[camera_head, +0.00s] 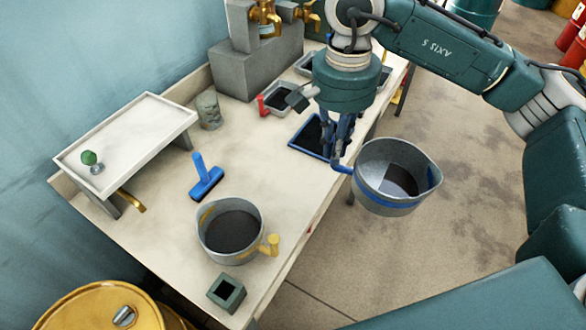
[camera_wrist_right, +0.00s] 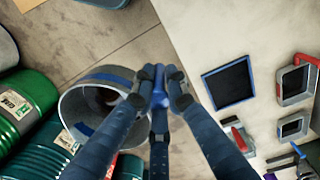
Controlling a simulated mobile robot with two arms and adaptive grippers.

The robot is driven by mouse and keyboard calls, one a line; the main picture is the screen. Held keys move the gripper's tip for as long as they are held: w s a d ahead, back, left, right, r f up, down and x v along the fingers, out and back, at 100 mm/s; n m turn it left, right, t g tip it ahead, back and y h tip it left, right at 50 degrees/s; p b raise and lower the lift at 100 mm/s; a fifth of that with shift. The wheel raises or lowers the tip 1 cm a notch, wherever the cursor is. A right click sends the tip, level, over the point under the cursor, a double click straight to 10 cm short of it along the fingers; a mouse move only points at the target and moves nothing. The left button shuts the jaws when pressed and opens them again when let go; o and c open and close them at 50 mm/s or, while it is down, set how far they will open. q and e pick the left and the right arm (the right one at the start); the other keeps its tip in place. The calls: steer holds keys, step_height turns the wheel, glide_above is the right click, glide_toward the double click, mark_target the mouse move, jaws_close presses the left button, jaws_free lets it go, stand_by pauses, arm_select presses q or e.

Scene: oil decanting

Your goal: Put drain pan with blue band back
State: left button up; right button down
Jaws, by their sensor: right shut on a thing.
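The drain pan with the blue band (camera_head: 376,197) is a grey metal pan with a blue side handle. My right gripper (camera_head: 338,158) is shut on that handle and holds the pan off the table's right edge, over the floor. The pan looks roughly upright, with a dark patch inside. In the right wrist view the pan (camera_wrist_right: 72,100) hangs left of the fingers (camera_wrist_right: 158,92), which cover its handle. A dark square with a blue frame (camera_head: 294,147) lies on the table just left of the gripper; it also shows in the wrist view (camera_wrist_right: 229,106). My left gripper is not in view.
On the table (camera_head: 150,225) stand a second pan with a yellow handle (camera_head: 232,252), a blue squeegee-like tool (camera_head: 206,184), a small green square box (camera_head: 226,291) and a raised white tray (camera_head: 130,135). Small trays (camera_head: 281,98) stand at the back. A yellow drum (camera_head: 90,315) is front left.

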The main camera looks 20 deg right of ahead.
steer(key=w+d+r+m+p, duration=0.15)
steer(key=w+m, duration=0.35)
steer(key=m, duration=1.2)
steer(key=w+d+r+m, duration=0.25)
steer(key=w+m, duration=0.35)
steer(key=m, duration=1)
steer(key=shift+m+y, duration=0.3)
step_height(320, 180, down, 20)
steer(key=p, duration=0.5)
steer(key=shift+s, duration=0.15)
steer(key=shift+f, duration=0.35)
steer(key=c, duration=1.8)
jaws_free()
steer(key=shift+o, duration=0.2)
steer(key=shift+r, duration=0.15)
